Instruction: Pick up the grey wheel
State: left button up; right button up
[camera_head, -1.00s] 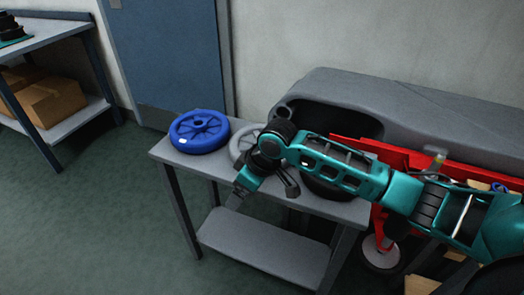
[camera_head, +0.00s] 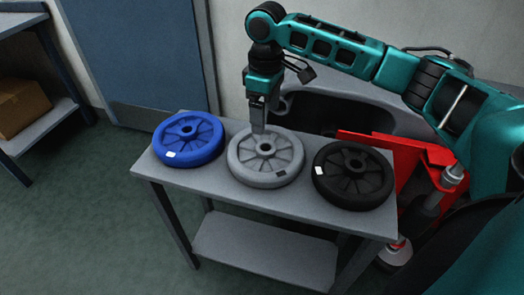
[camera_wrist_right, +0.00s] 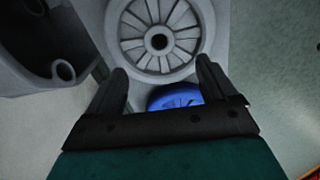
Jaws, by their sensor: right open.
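The grey wheel (camera_head: 265,158) lies flat on the small grey table (camera_head: 225,186), between the blue wheel (camera_head: 188,138) and the black wheel (camera_head: 352,174). My right gripper (camera_head: 259,128) points down at the far rim of the grey wheel, close to it; whether it touches cannot be told. In the right wrist view the fingers of my right gripper (camera_wrist_right: 160,68) are spread apart. The grey wheel (camera_wrist_right: 158,38) shows there at and beyond the fingertips, not gripped. Part of the blue wheel (camera_wrist_right: 174,97) shows between the fingers. My left gripper is not in view.
A large grey machine body (camera_head: 385,120) stands behind the table, with red parts (camera_head: 405,165) at the right. A lower shelf (camera_head: 265,247) is empty. Another table with a cardboard box (camera_head: 20,106) stands at the left. The floor in front is clear.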

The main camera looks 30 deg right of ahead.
aim_at(266, 142)
notch_tip(266, 142, down, 10)
jog(key=shift+b, duration=1.1)
grip_shut()
jog(key=shift+r, duration=0.1)
